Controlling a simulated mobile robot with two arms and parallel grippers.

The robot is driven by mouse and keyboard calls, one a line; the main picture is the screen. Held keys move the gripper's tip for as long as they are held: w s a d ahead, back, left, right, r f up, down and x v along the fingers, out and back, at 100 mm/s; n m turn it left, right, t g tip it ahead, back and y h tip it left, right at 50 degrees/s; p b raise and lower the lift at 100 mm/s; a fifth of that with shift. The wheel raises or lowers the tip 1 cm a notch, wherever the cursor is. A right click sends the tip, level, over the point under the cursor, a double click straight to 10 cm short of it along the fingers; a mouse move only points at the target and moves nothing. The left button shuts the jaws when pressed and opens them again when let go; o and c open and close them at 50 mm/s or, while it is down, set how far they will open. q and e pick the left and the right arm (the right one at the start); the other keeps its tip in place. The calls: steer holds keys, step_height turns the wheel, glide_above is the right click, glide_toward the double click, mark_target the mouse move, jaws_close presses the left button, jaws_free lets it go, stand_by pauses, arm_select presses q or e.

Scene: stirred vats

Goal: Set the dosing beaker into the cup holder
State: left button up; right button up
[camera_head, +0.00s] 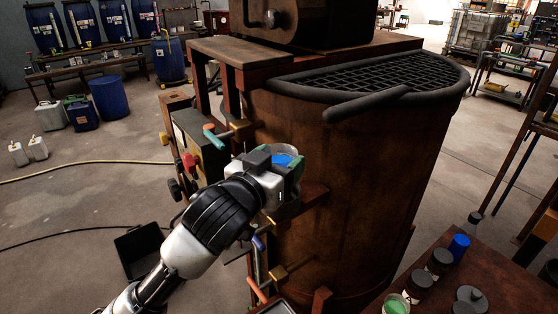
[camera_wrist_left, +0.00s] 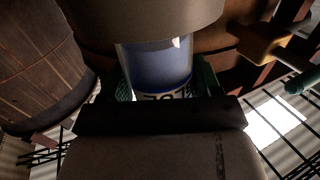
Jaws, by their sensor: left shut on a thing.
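The dosing beaker (camera_head: 285,160), a clear cup with blue contents, is upright in my left gripper (camera_head: 290,174) in the head view. The gripper is shut on it, beside the front left wall of the rusty vat. In the left wrist view the beaker (camera_wrist_left: 155,65) shows blue behind clear walls with dark lettering low down, between green finger pads. A large grey-brown round form covers its upper part there. I cannot make out the cup holder for certain; my gripper hides part of the vat's side fittings. My right gripper is not in view.
The vat (camera_head: 350,190) has a dark grated lid (camera_head: 375,78). A bench (camera_head: 480,262) at lower right holds jars. A black bin (camera_head: 137,252) stands on the floor.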

arm_select(q)
steer(key=shift+f, duration=0.25)
steer(key=shift+f+b, duration=0.75)
steer(key=shift+f, duration=0.6)
stand_by(0.3)
steer(key=o, duration=1.1)
steer(key=shift+s+a+f, duration=0.1)
steer(key=shift+s+a, duration=0.15)
steer(key=shift+s, duration=0.25)
steer(key=b+v, duration=0.2)
steer(key=v, duration=0.7)
steer(key=shift+s+a, duration=0.25)
steer(key=shift+s, duration=0.05)
